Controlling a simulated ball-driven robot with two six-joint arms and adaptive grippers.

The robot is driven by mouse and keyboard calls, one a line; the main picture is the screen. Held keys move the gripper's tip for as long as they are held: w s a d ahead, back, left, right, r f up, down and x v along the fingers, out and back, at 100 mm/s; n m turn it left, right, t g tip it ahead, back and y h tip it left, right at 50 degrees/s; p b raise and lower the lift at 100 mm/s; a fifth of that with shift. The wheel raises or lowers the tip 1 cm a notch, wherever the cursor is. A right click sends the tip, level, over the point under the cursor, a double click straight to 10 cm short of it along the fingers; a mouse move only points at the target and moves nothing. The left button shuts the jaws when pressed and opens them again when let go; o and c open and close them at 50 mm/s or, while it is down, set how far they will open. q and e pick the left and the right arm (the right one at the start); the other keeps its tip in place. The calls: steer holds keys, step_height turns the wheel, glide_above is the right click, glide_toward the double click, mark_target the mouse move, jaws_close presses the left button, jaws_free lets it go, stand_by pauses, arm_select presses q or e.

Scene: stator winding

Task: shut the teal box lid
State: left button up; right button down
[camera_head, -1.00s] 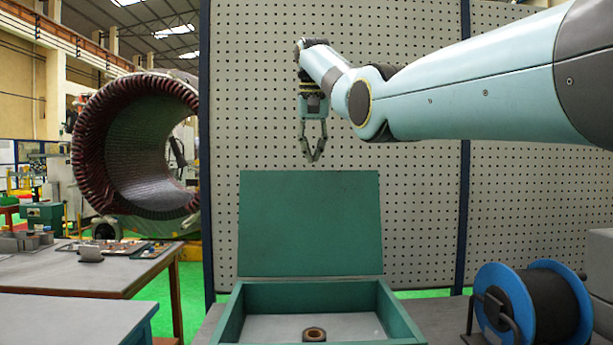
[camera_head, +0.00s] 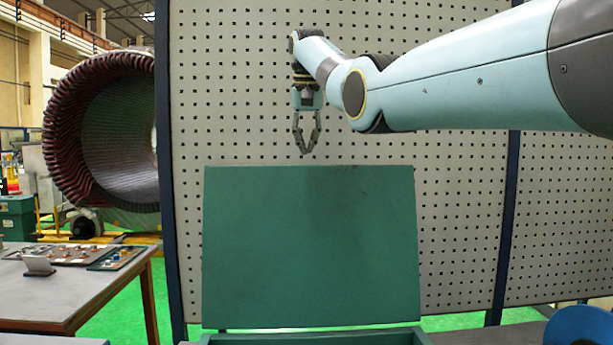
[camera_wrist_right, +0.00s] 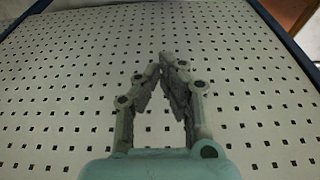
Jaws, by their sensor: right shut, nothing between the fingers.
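The teal box lid (camera_head: 311,247) stands upright, open, in the head view. Only the back rim of the teal box (camera_head: 315,338) shows below it, at the bottom edge; the inside of the box is out of view. My right gripper (camera_head: 306,150) points down just above the lid's top edge, near its middle, with a small gap in the picture. Its fingertips meet and hold nothing. In the right wrist view the shut fingers (camera_wrist_right: 166,62) show against the perforated panel. My left gripper is not in view.
A perforated panel (camera_head: 465,215) stands behind the lid and arm. A blue spool (camera_head: 578,328) is at the lower right. A table (camera_head: 75,290) with small parts is at the left, and a large stator (camera_head: 105,130) stands behind it.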

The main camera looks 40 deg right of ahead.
mark_target(307, 177)
steer(key=f+p, duration=0.1)
steer(key=f, duration=0.1)
steer(key=s+f+p, duration=0.1)
steer(key=f+p, duration=0.1)
steer(key=f, duration=0.1)
steer(key=a+f+p, duration=0.1)
steer(key=f, duration=0.2)
steer(key=shift+s+a, duration=0.1)
steer(key=shift+s, duration=0.15)
stand_by(0.4)
